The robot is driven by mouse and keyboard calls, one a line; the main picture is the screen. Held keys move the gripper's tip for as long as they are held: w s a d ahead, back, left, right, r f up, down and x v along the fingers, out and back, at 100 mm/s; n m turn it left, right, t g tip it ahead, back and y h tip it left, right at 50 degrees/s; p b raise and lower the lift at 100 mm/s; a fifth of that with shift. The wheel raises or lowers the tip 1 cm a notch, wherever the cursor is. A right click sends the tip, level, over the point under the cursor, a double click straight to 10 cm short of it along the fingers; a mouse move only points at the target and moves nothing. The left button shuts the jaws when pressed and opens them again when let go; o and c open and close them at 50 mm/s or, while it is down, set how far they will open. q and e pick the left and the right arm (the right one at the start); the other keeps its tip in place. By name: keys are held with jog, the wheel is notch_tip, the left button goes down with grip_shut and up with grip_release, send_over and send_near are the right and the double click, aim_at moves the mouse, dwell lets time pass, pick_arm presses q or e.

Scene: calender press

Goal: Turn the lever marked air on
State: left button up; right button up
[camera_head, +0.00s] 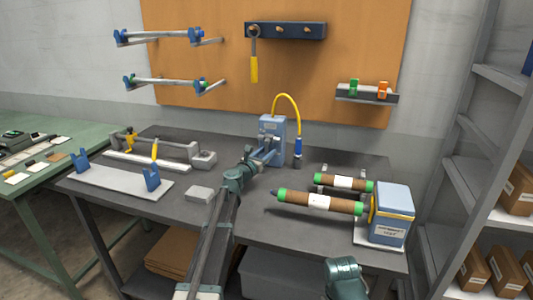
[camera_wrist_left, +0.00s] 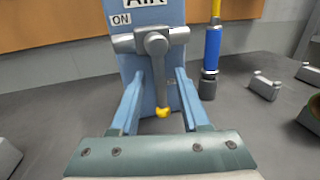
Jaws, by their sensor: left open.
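The blue air station (camera_head: 272,124) stands at the back middle of the dark bench. In the left wrist view its panel (camera_wrist_left: 125,65) carries the labels AIR and ON. A grey valve with a lever (camera_wrist_left: 158,75) is on its front. The lever hangs nearly straight down and ends in a yellow tip (camera_wrist_left: 162,112). My left gripper (camera_head: 260,157) is open in front of the station. In the wrist view its two blue fingers lie either side of the lever, with visible gaps; contact is not seen. My right gripper is out of view; only a teal part of my right arm shows.
A yellow hose runs to a blue-handled tool (camera_head: 298,150) right of the station. Brown rollers with green ends (camera_head: 320,202) and a blue box unit (camera_head: 394,213) stand further right. A small grey block (camera_head: 199,194) lies left of my left arm.

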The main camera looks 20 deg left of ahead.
pick_arm(q)
jog(key=shift+w+d, duration=0.1)
jog(key=shift+w, duration=0.15)
grip_shut()
dwell(1.4)
